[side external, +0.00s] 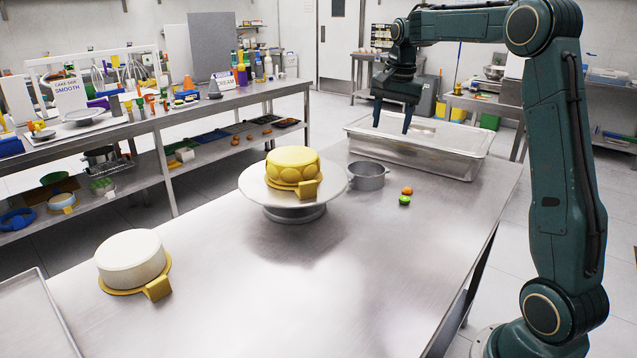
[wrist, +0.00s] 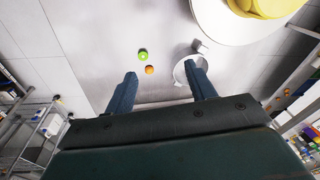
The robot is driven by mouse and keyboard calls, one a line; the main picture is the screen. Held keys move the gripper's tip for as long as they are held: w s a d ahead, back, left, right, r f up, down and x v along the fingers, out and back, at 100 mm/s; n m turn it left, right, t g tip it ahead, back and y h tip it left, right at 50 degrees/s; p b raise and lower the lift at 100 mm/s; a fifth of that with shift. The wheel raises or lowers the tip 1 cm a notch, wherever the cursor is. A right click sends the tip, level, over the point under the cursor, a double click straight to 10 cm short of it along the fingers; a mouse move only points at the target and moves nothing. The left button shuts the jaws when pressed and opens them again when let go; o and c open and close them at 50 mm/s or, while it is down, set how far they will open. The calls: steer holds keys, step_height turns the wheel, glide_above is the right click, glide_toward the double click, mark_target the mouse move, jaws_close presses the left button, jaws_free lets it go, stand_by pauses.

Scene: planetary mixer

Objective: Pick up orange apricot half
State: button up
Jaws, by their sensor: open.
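The orange apricot half (side external: 407,190) lies on the steel table, right of the small metal pan. It also shows in the wrist view (wrist: 149,70), ahead of and between my fingers. A green piece (side external: 404,200) lies close beside it, and in the wrist view the green piece (wrist: 143,56) is just beyond it. My gripper (side external: 393,116) is open and empty, raised over the clear bin at the far end of the table. In the wrist view my gripper's two fingers (wrist: 165,82) are spread wide.
A grey metal pan (side external: 368,175) stands left of the apricot. A yellow cake (side external: 293,164) sits on a turntable (side external: 252,184). A clear rectangular bin (side external: 460,160) is at the table's far end. A white cake (side external: 131,259) is at the front left. The table's right side is clear.

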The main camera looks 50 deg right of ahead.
steer(key=d+f+m, duration=0.3)
steer(key=d+f, duration=0.2)
steer(key=d, duration=0.3)
steer(key=d+f+m+g, duration=0.1)
steer(key=d+f+m, duration=0.2)
steer(key=d+f, duration=0.2)
steer(key=d, duration=0.3)
steer(key=shift+d+y, duration=0.15)
steer(key=shift+y, duration=0.25)
steer(key=shift+w+f, duration=0.1)
glide_above(408, 188)
steer(key=shift+w+d+f, duration=0.1)
steer(key=shift+f, duration=4.2)
steer(key=shift+f, duration=0.1)
steer(key=shift+f, duration=2.5)
steer(key=shift+c, duration=0.2)
